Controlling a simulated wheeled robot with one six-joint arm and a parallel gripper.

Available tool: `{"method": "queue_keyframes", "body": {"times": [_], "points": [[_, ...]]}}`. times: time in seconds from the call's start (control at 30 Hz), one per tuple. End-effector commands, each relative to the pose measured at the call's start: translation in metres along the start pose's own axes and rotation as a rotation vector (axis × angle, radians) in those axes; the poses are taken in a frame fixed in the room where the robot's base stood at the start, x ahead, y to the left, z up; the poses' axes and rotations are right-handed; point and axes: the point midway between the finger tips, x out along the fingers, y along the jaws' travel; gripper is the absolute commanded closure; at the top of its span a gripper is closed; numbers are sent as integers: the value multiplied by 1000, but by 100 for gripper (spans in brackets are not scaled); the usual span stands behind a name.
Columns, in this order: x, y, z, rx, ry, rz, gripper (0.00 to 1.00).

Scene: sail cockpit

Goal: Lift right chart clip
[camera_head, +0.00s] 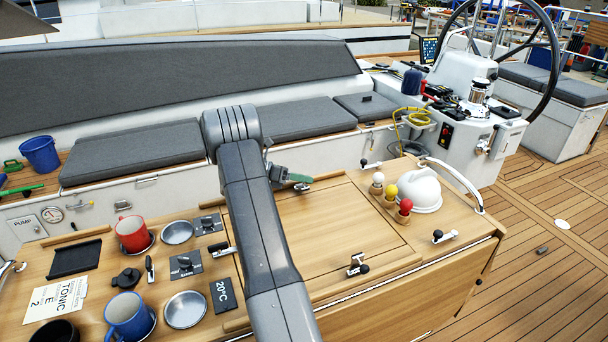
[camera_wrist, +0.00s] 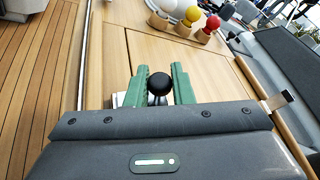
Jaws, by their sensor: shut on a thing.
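My gripper (camera_wrist: 160,88) has green fingers, one on each side of a black ball knob (camera_wrist: 160,83), and is shut on this small clip. A pale part shows beside the left finger. In the head view my gripper (camera_head: 291,177) is at the back edge of the wooden chart-table panel, mostly hidden by my arm. The right chart clip (camera_head: 303,187) shows only partly there, right at the green fingertip. The wooden panel (camera_head: 345,225) lies flat. I cannot tell whether the clip is raised.
Similar black-knobbed fittings stand at the panel's front (camera_head: 357,265) and left (camera_head: 222,250). White, yellow and red ball knobs (camera_head: 390,192) and a white dome (camera_head: 420,193) stand to the right. Mugs and dishes fill the table's left. Grey cushions (camera_head: 300,118) line the back.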

Motion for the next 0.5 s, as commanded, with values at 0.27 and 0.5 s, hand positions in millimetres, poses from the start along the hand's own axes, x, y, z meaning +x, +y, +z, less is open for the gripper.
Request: {"method": "queue_keyframes", "body": {"times": [0.27, 0.5], "points": [[-2, 2, 4, -66, -16, -28, 100], [-2, 2, 4, -74, -18, -31, 100]]}}
